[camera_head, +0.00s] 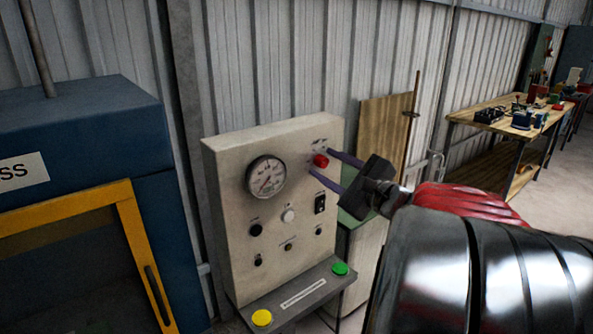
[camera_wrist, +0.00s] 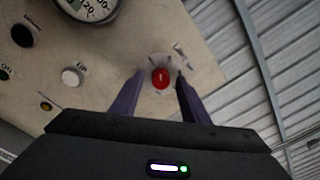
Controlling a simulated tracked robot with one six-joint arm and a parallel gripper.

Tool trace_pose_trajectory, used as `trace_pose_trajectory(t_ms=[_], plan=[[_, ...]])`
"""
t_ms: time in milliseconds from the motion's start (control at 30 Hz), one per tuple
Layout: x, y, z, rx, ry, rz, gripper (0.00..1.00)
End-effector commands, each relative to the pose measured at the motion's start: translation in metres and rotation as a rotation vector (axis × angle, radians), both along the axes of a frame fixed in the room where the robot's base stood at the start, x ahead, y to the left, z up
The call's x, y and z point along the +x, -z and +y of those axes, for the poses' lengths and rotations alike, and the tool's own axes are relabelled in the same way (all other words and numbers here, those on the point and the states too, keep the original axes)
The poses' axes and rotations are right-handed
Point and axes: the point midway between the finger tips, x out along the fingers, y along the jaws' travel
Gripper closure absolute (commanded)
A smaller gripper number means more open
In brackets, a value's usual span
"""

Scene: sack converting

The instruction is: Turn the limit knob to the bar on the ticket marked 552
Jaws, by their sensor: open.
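A red knob (camera_head: 320,161) is at the upper right of the beige control panel (camera_head: 232,232); the label above it is too small to read. In the wrist view the red knob (camera_wrist: 160,77) is between the two purple fingers of my gripper (camera_wrist: 160,80), with a gap on each side. In the head view my gripper (camera_head: 323,162) reaches in from the right, fingers open and empty. A round white gauge (camera_head: 266,175) with a needle is left of the knob. I see no readable ticket marked 552, and which control is the limit knob cannot be read.
The panel also carries a black knob (camera_head: 256,230), a white button (camera_head: 288,215) and a black rocker switch (camera_head: 320,204). A shelf below has yellow (camera_head: 262,317) and green (camera_head: 340,268) buttons. A blue press (camera_head: 90,130) stands left; a workbench (camera_head: 480,117) is far right.

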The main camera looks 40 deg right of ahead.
Motion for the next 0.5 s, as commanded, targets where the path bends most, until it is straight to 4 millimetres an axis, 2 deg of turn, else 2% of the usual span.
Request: trace_pose_trajectory(t_ms=[233, 500], plan=[[-0.016, -0.001, 0.0, -0.001, 0.003, -0.001, 0.59], [-0.05, 0.0, 0.0, -0.001, 0.004, 0.0, 0.59]])
